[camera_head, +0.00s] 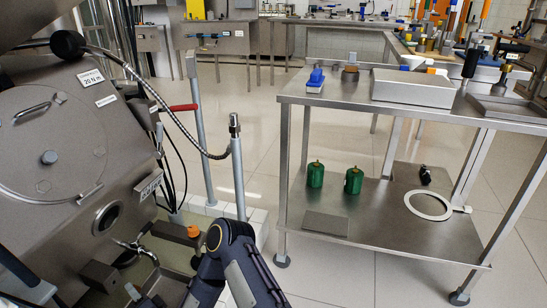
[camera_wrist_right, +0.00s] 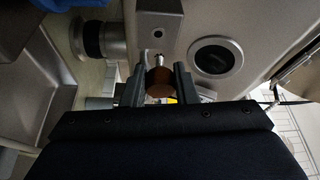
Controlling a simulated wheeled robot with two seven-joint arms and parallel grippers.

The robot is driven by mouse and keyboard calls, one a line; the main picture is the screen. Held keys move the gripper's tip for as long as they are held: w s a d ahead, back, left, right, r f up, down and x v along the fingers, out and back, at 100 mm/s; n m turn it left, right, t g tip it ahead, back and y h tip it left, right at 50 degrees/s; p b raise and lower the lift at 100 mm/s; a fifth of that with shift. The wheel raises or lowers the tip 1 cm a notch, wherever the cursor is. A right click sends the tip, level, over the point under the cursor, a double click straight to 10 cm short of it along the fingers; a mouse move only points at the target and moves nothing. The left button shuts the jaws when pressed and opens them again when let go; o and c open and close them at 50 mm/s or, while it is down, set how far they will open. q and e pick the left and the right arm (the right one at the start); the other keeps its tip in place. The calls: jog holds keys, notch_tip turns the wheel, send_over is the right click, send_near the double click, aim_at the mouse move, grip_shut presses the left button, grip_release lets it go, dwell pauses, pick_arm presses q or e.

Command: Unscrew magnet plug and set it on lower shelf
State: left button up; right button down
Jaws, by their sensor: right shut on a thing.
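In the right wrist view, my right gripper (camera_wrist_right: 160,88) is shut on a brown round-headed piece (camera_wrist_right: 161,80), which I take for the magnet plug. A thin silver stem shows beyond its head, close to the machine's block; whether the stem is in a hole there I cannot tell. In the head view, my right gripper (camera_head: 142,296) is low at the machine's (camera_head: 60,140) base, mostly cut off by the bottom edge, and the plug is not clear there. The cart's lower shelf (camera_head: 395,232) stands to the right. My left gripper is not visible.
The lower shelf carries two green canisters (camera_head: 315,175), a grey plate (camera_head: 326,223), a white ring (camera_head: 428,205) and a small black item (camera_head: 425,174). Its middle is bare. A post with a hose (camera_head: 236,160) stands between machine and cart. An orange knob (camera_head: 193,231) sits near the machine's base.

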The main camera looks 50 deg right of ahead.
jog(key=shift+s+d, duration=0.2)
jog(key=shift+s, duration=0.3)
jog(key=s+d, duration=0.4)
jog(key=s, duration=0.7)
jog(key=shift+d, duration=0.3)
